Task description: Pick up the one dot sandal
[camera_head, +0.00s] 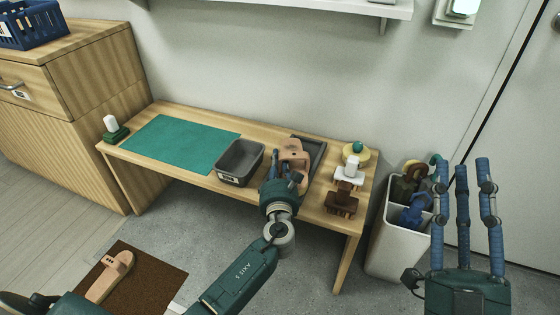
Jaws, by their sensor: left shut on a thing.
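A tan sandal (292,152) is at the bench's right half, by the dark tray. My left gripper (276,168) is shut on this sandal. Its hand and fingers cover the lower part, and I cannot make out the dots on it. Another tan sandal (110,278) lies on the brown doormat (155,278) on the floor at the lower left, with small dark dots on its strap. My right gripper (463,175) is open and empty at the right, its blue fingers pointing up in front of the door.
The wooden bench (220,184) carries a teal mat (185,143), a grey bin (240,162), a dark tray (318,150) and several brushes and knobbed items at its right end. A white divided container (390,245) stands right of the bench. A wooden cabinet (70,110) stands left.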

